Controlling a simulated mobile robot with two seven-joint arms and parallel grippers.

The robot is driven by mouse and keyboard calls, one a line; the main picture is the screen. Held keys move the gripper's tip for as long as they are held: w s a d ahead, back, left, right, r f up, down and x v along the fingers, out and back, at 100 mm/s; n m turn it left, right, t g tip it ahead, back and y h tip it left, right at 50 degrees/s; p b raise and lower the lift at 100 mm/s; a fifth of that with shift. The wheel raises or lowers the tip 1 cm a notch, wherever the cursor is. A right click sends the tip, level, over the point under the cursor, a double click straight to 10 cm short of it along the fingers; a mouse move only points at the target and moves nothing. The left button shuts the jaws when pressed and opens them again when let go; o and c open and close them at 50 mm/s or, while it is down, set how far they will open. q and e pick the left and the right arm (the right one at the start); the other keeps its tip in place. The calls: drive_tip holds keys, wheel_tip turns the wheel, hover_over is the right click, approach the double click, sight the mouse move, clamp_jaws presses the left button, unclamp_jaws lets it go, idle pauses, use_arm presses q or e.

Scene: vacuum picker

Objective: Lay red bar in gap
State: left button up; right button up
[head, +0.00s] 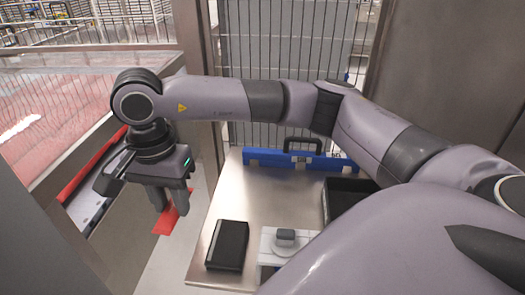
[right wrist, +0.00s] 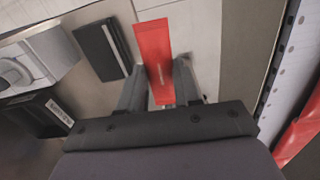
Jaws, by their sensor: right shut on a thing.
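The red bar (head: 165,224) is flat and hangs below my right gripper (head: 170,205), over the pale strip at the left of the metal table. In the right wrist view the red bar (right wrist: 155,45) runs between the two fingers of my right gripper (right wrist: 161,70), which are shut on it; its lower end is between them. A fixed red strip (head: 88,167) lies along the frame edge to the left, and it also shows at the right of the wrist view (right wrist: 302,138). I cannot make out the gap clearly. My left gripper is not in view.
The metal table (head: 245,197) holds a black flat case (head: 228,245), a white unit with a grey knob (head: 285,238), a black bin (head: 342,190) and a blue bar with a black handle (head: 300,159). A perforated metal rail (right wrist: 290,75) runs beside the red strip. A grey post stands at the left.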

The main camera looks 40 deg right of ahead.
drive_tip(key=d+r+m+p, duration=0.1)
drive_tip(key=d+r+m, duration=0.5)
drive_tip(key=d+m, duration=0.15)
wheel_tip(320, 180, up, 6)
drive_tip(key=m+p, duration=0.1)
drive_tip(key=m, duration=0.9)
hover_over(244, 211)
wheel_tip(244, 211, down, 17)
drive_tip(key=shift+a+f, duration=0.1)
drive_tip(key=shift+f, duration=0.1)
wheel_tip(244, 211, down, 2)
drive_tip(key=shift+f+p, duration=0.2)
drive_tip(key=shift+p, duration=0.1)
drive_tip(key=shift+f, duration=0.15)
drive_tip(key=shift+f, duration=0.2)
drive_tip(key=o, duration=1)
drive_tip(key=shift+r, duration=0.1)
